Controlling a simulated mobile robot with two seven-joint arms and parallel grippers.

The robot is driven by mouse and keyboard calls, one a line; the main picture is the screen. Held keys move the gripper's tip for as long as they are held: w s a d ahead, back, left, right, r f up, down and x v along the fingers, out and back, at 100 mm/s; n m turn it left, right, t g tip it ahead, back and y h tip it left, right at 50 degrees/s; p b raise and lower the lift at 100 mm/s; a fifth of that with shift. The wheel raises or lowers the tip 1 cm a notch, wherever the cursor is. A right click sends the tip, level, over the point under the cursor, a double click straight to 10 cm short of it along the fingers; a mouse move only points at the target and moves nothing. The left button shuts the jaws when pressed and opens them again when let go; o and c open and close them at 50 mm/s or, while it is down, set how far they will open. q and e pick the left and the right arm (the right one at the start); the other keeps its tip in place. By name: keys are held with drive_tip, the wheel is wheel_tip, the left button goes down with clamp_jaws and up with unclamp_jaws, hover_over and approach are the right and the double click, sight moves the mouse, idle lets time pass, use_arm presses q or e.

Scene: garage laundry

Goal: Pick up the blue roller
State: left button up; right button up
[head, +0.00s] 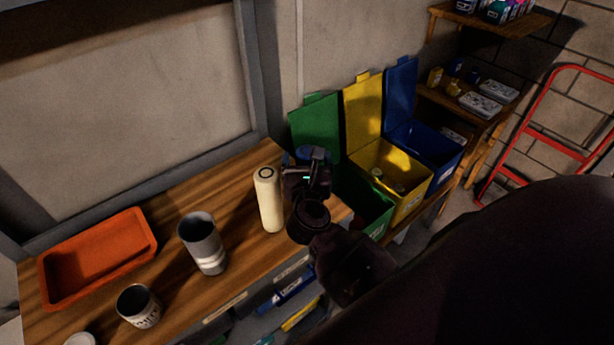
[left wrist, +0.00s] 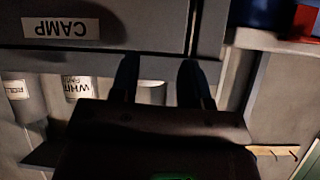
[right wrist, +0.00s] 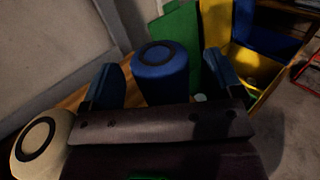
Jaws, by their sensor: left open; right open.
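The blue roller (right wrist: 160,68) is an upright blue cylinder with a dark ring on its top. In the right wrist view it stands between the two fingers of my right gripper (right wrist: 164,82), which is open, with gaps visible on both sides. In the head view only a bit of the blue roller (head: 305,152) shows behind my right gripper (head: 308,170), at the table's right end. My left gripper (left wrist: 158,80) is open and empty in front of grey drawers or bins, and is out of the head view.
A cream roller (head: 268,200) stands left of my right gripper on the wooden table (head: 170,190). A grey tumbler (head: 202,243), a mug (head: 138,306) and an orange tray (head: 98,257) are further left. Green, yellow (head: 410,195) and blue bins stand to the right.

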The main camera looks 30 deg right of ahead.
drive_tip(key=shift+x, duration=1.05)
drive_tip(key=c, duration=1.3)
drive_tip(key=shift+r, duration=0.1)
